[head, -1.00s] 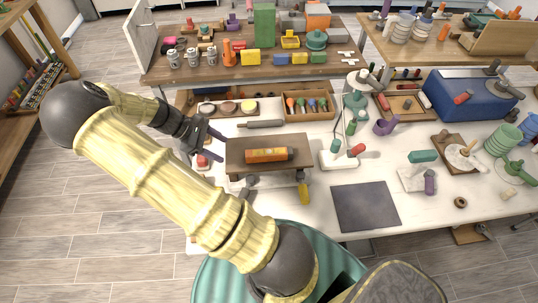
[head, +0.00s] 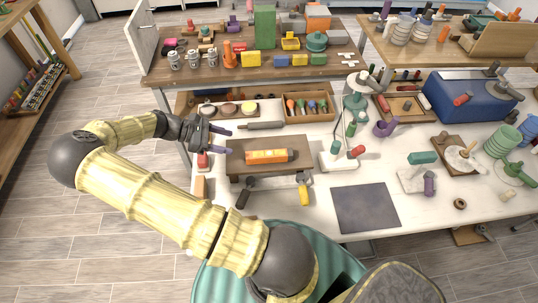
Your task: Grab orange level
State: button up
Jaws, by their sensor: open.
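The orange level (head: 268,156) lies flat on a small brown wooden stand (head: 240,167) on the white workbench, in the head view. It has dark ends and lies roughly left to right. My gripper (head: 226,142) is open and empty, left of the level and near the stand's back left corner. Its fingers point right, with a clear gap between them and the level. How high the fingers are above the bench is hard to tell.
A grey cylinder tool (head: 262,125) lies behind the stand. A yellow-handled tool (head: 304,192) and a dark-handled tool (head: 243,196) lie in front. A dark mat (head: 366,207) lies at front right.

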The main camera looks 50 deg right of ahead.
jog(key=p, duration=0.3)
send_near(267, 153)
jog(key=x, duration=0.3)
jog(key=shift+d+r, duration=0.2)
jog(key=shift+d, duration=0.1)
jog(key=shift+s+d+f, duration=0.2)
jog(key=shift+f, duration=0.1)
jog(key=shift+s+d+f+p, duration=0.2)
jog(key=shift+s+d+p, duration=0.1)
jog(key=shift+p, duration=0.1)
jog(key=p+x, duration=0.2)
jog(key=x, duration=0.1)
jog(key=shift+s+d+f, duration=0.15)
jog(key=shift+s+f, duration=0.1)
jog(key=shift+f, duration=0.05)
jog(key=shift+s+d+f, duration=0.15)
jog(key=shift+f, duration=0.05)
